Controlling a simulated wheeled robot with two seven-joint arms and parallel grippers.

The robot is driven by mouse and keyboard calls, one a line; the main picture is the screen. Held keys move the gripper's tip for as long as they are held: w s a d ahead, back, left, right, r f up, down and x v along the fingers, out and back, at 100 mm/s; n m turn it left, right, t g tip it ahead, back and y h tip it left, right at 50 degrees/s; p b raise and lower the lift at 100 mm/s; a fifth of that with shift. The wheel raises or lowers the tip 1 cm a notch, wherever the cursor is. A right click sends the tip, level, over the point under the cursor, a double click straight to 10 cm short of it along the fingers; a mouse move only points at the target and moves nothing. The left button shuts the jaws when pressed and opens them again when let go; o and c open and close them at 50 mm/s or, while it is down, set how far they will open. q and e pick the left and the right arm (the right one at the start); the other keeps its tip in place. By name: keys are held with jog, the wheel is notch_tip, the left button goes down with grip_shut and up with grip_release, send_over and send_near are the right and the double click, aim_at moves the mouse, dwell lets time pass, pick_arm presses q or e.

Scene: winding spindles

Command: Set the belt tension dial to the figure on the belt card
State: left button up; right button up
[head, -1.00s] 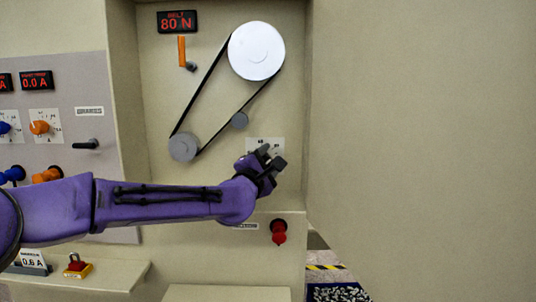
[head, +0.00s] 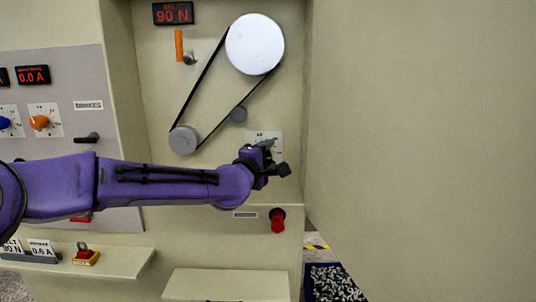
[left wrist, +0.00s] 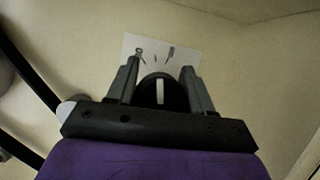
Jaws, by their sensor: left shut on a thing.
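The belt display (head: 173,13) at the top of the back panel reads 90 N. The belt card (head: 11,248) stands at the lower left, partly cut off by the picture edge, and reads 90 N. The belt tension dial is a black knob with a white mark in the left wrist view (left wrist: 160,93), on a white scale plate (left wrist: 150,46). My left gripper (head: 268,160) is shut on the dial, one finger on each side of it. In the head view the gripper hides the dial and part of its plate. My right gripper is not in view.
Above are a large white pulley (head: 255,44), a small grey pulley (head: 183,140) and a black belt. An orange lever (head: 179,46) is under the display. A red knob (head: 278,220) sits below my gripper. A bare wall fills the right.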

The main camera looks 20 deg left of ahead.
pick_arm(q)
jog(key=shift+a, duration=0.1)
jog(key=o, duration=0.9)
jog(key=shift+o, duration=0.2)
jog(key=shift+w+a, duration=0.1)
jog(key=shift+s+f, duration=0.1)
jog(key=shift+s, duration=0.2)
jog(key=s+b, duration=0.1)
jog(key=s, duration=0.3)
jog(key=s+b, duration=0.1)
jog(key=shift+s+a+b, duration=0.3)
jog(key=shift+s, duration=0.1)
jog(key=s, duration=0.1)
jog(key=s+p, duration=0.1)
jog(key=s, duration=0.2)
jog(key=shift+a+f+p, duration=0.1)
jog(key=shift+a+p, duration=0.2)
